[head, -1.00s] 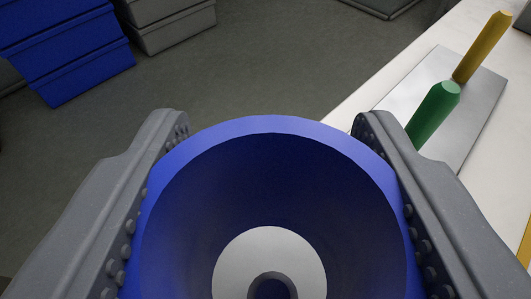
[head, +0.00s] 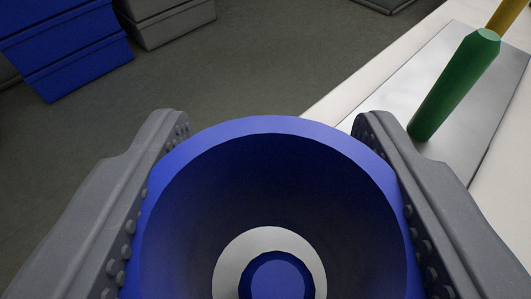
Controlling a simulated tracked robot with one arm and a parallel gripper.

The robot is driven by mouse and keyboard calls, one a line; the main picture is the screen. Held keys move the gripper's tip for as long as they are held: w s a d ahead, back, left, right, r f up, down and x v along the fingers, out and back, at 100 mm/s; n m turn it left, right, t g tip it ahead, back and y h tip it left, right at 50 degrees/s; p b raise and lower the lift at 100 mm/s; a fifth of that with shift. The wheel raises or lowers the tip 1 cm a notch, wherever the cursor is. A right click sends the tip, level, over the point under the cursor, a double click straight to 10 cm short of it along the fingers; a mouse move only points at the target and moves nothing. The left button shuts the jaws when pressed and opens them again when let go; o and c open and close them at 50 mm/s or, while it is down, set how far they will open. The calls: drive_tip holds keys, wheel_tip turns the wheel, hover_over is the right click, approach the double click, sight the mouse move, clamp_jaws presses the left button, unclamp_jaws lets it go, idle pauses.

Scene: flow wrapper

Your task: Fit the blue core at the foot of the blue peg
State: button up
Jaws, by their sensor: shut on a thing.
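The blue core (head: 272,125) is a wide hollow blue ring or cup, seen from above, with a pale grey ring (head: 232,258) around a hole in its middle. My gripper (head: 270,122) is shut on the core, one grey finger against each side. A blue faceted round end fills the hole, and it looks like the top of the blue peg (head: 276,278). The core appears to be around this peg. The peg's foot and the core's underside are hidden, so I cannot tell how high the core is above the plate.
A green peg (head: 455,85) stands on a metal plate (head: 400,85) to the right, close to my right finger. A yellow peg (head: 510,18) is behind it. The plate lies on a white table (head: 335,102). Blue bins (head: 65,45) and grey bins (head: 165,22) stand at the far left.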

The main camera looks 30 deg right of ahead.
drive_tip(key=o, duration=1)
drive_tip(key=p+v, duration=0.2)
drive_tip(key=v, duration=1.1)
drive_tip(key=shift+s+a+r, duration=0.1)
drive_tip(key=shift+s+a, duration=0.05)
drive_tip(key=shift+s, duration=0.2)
